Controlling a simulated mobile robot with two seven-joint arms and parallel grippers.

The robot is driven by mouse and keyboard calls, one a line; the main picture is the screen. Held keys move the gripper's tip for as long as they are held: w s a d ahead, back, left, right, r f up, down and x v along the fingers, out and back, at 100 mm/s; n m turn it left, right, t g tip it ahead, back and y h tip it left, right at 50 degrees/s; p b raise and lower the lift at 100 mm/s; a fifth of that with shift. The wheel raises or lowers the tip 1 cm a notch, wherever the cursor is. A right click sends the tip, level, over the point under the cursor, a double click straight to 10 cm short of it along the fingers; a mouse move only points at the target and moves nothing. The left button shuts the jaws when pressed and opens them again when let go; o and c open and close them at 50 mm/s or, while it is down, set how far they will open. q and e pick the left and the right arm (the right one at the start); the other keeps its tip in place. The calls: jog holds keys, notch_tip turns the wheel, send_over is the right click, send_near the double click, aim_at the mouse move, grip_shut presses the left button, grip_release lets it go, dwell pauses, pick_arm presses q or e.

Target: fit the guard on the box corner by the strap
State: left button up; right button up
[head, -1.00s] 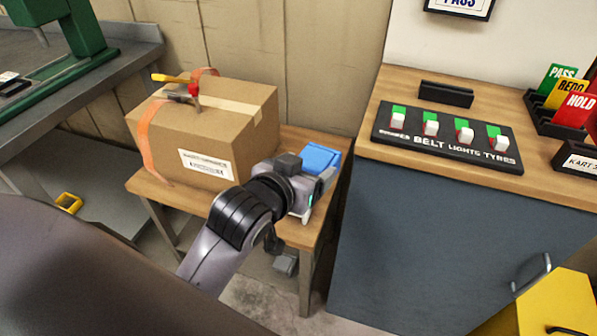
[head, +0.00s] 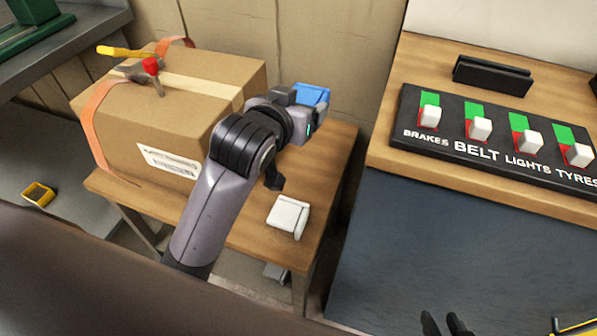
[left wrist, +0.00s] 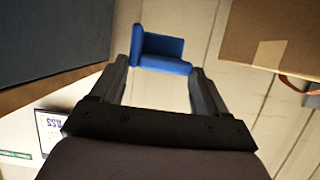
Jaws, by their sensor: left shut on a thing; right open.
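The cardboard box (head: 190,110) stands on a small wooden table. An orange strap (head: 97,125) runs over its left part, with a yellow-and-red handled tool (head: 135,65) on top. The box also shows in the left wrist view (left wrist: 262,30). My left gripper (head: 300,112) is shut on a blue corner guard (head: 314,94), held right of the box and apart from it. In the left wrist view the guard (left wrist: 160,50) sits between the fingertips. My right gripper (head: 445,325) is open and empty at the bottom edge, far from the box.
A white angled piece (head: 288,215) lies on the wooden table (head: 255,232), near its front right corner. A yellow piece (head: 38,195) lies at the left on a lower surface. A switch panel (head: 490,135) lies on the bench at right.

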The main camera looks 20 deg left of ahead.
pick_arm(q)
notch_tip(320, 180, down, 20)
jog(key=b, duration=0.6)
jog(key=shift+s+r, duration=0.1)
jog(key=shift+r, duration=0.05)
jog(key=shift+f, duration=0.25)
jog(key=o, duration=1)
